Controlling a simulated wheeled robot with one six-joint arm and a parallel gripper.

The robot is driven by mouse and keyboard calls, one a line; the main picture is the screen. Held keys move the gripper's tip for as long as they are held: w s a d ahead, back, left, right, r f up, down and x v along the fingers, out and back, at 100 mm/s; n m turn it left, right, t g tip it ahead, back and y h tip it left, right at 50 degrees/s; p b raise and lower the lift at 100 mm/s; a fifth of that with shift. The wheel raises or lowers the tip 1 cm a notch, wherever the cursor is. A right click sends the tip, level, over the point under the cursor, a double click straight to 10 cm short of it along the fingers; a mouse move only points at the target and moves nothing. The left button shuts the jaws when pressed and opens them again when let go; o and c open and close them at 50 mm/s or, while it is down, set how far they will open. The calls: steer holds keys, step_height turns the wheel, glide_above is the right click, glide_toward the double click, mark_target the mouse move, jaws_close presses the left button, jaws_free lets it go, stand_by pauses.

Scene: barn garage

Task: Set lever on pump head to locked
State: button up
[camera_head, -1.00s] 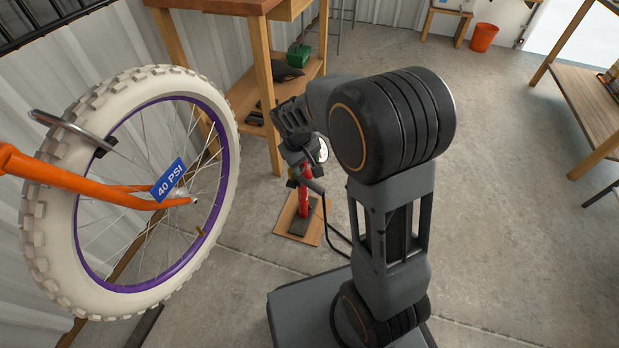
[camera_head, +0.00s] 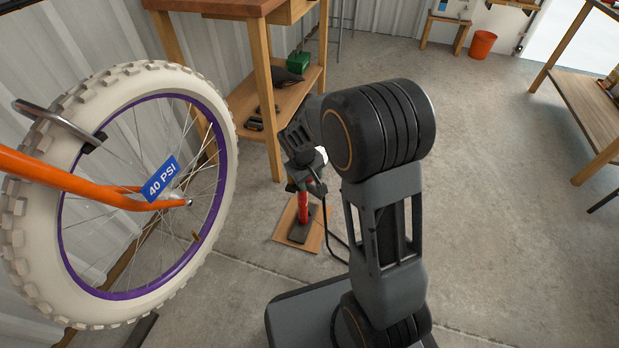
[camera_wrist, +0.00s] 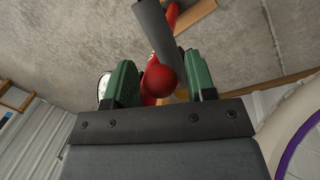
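The pump stands with its red barrel (camera_head: 303,203) upright on a small wooden board (camera_head: 316,230) on the floor. My gripper (camera_head: 303,186) is over its top, pointing down. In the wrist view my gripper (camera_wrist: 162,82) has its two green fingers apart, with a red rounded part (camera_wrist: 162,78) between them; a narrow gap seems to show on the right. A dark grey bar (camera_wrist: 155,28) extends above that part. A white round gauge (camera_wrist: 104,86) is beside the left finger, and a small yellowish part (camera_wrist: 181,94) is by the right finger. I cannot make out the lever's position.
A bicycle wheel (camera_head: 107,72) with a blue 40 PSI tag (camera_head: 160,179) stands left of the pump. A black hose (camera_head: 331,233) runs from the pump toward my base. A wooden workbench (camera_head: 266,100) stands behind.

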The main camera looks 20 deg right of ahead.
steer(key=c, duration=0.8)
steer(key=shift+o, duration=0.2)
steer(key=shift+s+d+f+t+y, duration=0.2)
steer(key=shift+f+t+y, duration=0.1)
steer(key=shift+t+y, duration=0.15)
steer(key=shift+f+t+y+b, duration=0.2)
steer(key=shift+t+y+b, duration=0.15)
steer(key=shift+t, duration=0.3)
steer(key=o, duration=0.9)
steer(key=shift+o, duration=0.2)
steer(key=p+v, duration=0.6)
steer(key=v, duration=0.7)
steer(key=shift+s+r, duration=0.15)
steer(key=shift+r, duration=0.25)
